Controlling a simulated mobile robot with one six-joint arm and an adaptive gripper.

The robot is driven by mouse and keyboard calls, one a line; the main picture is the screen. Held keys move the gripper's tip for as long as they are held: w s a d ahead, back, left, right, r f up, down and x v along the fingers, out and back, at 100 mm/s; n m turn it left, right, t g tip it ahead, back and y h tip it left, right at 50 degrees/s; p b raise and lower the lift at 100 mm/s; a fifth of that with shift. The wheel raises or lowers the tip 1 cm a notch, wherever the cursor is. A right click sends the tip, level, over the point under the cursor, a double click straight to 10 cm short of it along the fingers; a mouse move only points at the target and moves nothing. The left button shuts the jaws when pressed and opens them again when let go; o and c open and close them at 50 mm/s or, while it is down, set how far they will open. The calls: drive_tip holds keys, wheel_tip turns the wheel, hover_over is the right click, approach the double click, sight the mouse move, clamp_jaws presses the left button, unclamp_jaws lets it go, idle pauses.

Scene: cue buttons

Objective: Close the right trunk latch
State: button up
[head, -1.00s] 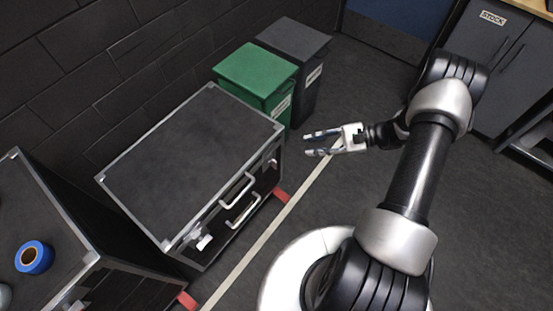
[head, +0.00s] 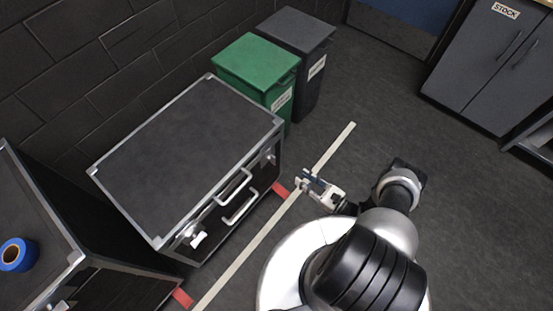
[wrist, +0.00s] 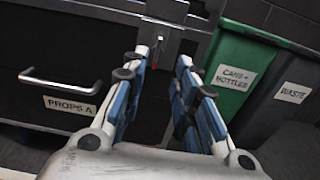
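The black trunk (head: 185,145) with silver edges stands left of centre in the head view, its lid down. Its right latch (head: 268,158) is a small silver fitting at the right end of the front face. In the wrist view the latch (wrist: 165,42) shows just beyond the fingertips; I cannot tell its exact angle. A left latch (head: 198,239) sticks out from the front face. My gripper (head: 307,183) is low in front of the trunk's right end, apart from it. In the wrist view my gripper (wrist: 165,75) has its blue-padded fingers spread, with nothing between them.
A green bin (head: 255,67) and a grey bin (head: 297,45) stand beside the trunk's right end. A second trunk (head: 95,215) with a blue tape roll (head: 17,254) is at left. Pale floor tape (head: 255,243) runs along the front. Floor at right is clear.

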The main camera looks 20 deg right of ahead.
sight(272, 159)
drive_tip(key=x, duration=1.4)
drive_tip(key=shift+b, duration=0.4)
drive_tip(key=shift+c, duration=0.6)
clamp_jaws()
